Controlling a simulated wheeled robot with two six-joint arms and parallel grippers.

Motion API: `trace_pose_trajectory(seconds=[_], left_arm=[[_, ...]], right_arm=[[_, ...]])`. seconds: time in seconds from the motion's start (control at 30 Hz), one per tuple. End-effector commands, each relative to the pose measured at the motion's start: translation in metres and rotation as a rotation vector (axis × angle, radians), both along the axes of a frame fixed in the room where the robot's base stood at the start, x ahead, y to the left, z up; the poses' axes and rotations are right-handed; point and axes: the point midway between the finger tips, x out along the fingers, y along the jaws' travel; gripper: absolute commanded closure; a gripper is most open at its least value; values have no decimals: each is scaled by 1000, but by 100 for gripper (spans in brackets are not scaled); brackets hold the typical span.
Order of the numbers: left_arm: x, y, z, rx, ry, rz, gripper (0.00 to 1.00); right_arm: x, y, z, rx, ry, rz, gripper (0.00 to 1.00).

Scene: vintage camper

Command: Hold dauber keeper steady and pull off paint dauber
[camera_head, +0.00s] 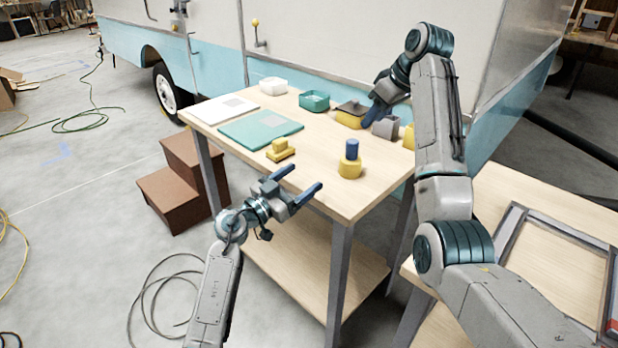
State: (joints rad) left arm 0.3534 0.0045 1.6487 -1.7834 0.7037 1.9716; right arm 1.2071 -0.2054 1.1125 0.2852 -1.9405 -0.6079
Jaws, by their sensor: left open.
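The paint dauber (352,150) is a blue upright cylinder. It stands in the dauber keeper (350,169), a yellow round holder near the front right of the work table. My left gripper (307,176) is open and empty, with its two blue fingers apart, just left of the keeper and not touching it. My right gripper (368,122) hangs over the back right of the table, beside a grey block and well behind the dauber. Its fingers overlap in this view, so I cannot tell how far they are open.
The table (322,202) also bears a yellow stepped block (281,151), a teal board (260,129), a white board (219,109), a teal tray (314,101), a white tray (273,86), a yellow-and-brown box (349,115) and a grey block (386,128). Brown steps (170,195) stand left.

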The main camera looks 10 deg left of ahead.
Motion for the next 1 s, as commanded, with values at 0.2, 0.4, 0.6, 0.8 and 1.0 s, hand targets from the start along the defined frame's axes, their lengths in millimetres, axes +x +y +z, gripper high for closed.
trace_pose_trajectory(seconds=[0.2,0.4,0.6,0.8,1.0], left_arm=[[13,-21,2,85,133,-111,21],[21,-31,1,103,171,-129,21],[43,-55,2,101,170,-130,21],[67,-81,2,101,170,-130,21],[83,-98,1,102,169,-128,21]], right_arm=[[0,0,0,0,0,0,64],[0,0,0,0,0,0,64],[0,0,0,0,0,0,64],[0,0,0,0,0,0,64],[0,0,0,0,0,0,64]])
